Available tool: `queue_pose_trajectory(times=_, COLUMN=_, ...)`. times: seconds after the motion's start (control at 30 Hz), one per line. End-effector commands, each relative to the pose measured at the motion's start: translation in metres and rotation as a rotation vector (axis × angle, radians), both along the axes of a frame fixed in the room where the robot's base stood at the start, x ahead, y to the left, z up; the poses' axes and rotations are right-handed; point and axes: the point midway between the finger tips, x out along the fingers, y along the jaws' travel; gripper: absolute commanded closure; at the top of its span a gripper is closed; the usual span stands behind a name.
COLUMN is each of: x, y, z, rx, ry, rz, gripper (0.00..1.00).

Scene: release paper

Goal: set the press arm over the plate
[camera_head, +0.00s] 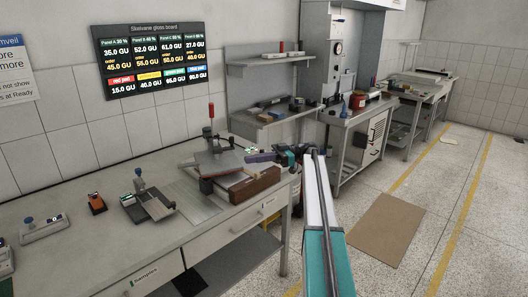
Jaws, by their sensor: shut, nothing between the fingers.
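I cannot clearly tell the press arm from the other press parts at this size. My gripper (252,156) is small in view, just right of the grey plate, and points left. It looks shut and empty. I cannot tell if it touches the press. The far side of the press is hidden.
A brown wooden block (255,184) lies at the press's front right. A small device with a blue knob (139,174), an orange item (96,203) and a white device (43,229) stand to the left on the grey bench (110,245). Shelves (270,62) hang behind. A brown mat (388,228) lies on the floor.

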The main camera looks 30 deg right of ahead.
Motion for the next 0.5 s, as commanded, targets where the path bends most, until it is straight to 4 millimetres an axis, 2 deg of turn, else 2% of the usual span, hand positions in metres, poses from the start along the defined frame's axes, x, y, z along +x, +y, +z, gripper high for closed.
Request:
queue_pose_trajectory(times=0.03, x=0.001, y=0.010, z=-0.013, rx=0.005, ry=0.011, rz=0.011, gripper=1.00)
queue_pose_trajectory(times=0.27, x=0.005, y=0.057, z=-0.066, rx=0.016, ry=0.068, rz=0.061, gripper=1.00)
queue_pose_trajectory(times=0.37, x=0.003, y=0.086, z=-0.101, rx=0.018, ry=0.110, rz=0.090, gripper=1.00)
queue_pose_trajectory(times=0.5, x=-0.008, y=0.141, z=-0.168, rx=0.007, ry=0.201, rz=0.139, gripper=1.00)
